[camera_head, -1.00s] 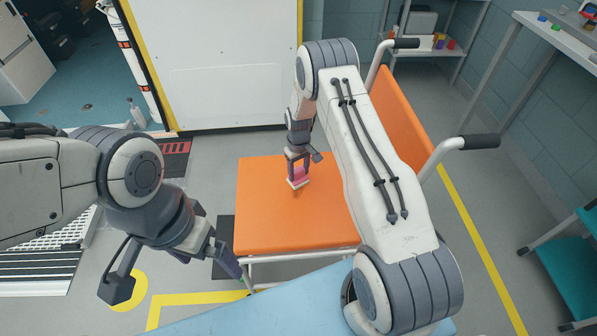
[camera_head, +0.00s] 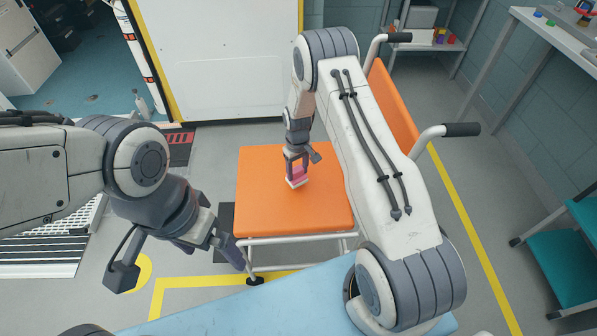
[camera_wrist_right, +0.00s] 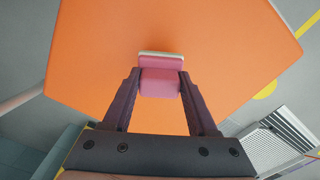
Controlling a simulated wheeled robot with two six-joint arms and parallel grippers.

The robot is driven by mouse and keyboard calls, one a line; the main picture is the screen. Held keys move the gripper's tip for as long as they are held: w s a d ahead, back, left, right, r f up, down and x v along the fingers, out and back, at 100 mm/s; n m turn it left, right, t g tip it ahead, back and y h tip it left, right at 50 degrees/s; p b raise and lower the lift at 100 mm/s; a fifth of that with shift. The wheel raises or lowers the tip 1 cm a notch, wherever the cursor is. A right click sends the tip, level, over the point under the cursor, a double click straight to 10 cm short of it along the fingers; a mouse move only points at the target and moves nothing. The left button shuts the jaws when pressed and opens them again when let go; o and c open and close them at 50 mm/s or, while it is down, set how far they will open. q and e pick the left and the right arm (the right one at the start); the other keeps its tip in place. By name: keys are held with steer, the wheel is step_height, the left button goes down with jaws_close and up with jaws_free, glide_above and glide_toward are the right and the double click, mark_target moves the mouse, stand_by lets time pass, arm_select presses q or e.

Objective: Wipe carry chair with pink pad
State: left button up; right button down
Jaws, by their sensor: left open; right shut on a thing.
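The carry chair has a flat orange seat (camera_head: 275,215), an upright orange back (camera_head: 392,110) and pale tube handles with black grips at the right. My right gripper (camera_head: 296,176) points down over the seat and is shut on the pink pad (camera_head: 297,180). In the right wrist view the pad (camera_wrist_right: 160,80) sits between the two fingers, with a pale edge at its far side, against the orange seat (camera_wrist_right: 225,45). Whether the pad touches the seat is hard to tell. My left gripper (camera_head: 250,268) is open and empty, beside the seat's front left corner.
A pale blue surface (camera_head: 270,300) lies in front of the chair. A white panel (camera_head: 215,60) with yellow edging stands behind it. Shelves (camera_head: 435,40) and a bench (camera_head: 570,40) are at the right, with a teal seat (camera_head: 570,260) below. A ramp (camera_head: 40,250) is at the left.

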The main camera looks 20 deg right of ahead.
steer(key=shift+s+r+p, duration=0.1)
steer(key=shift+r+p, duration=1.75)
steer(key=shift+r, duration=1)
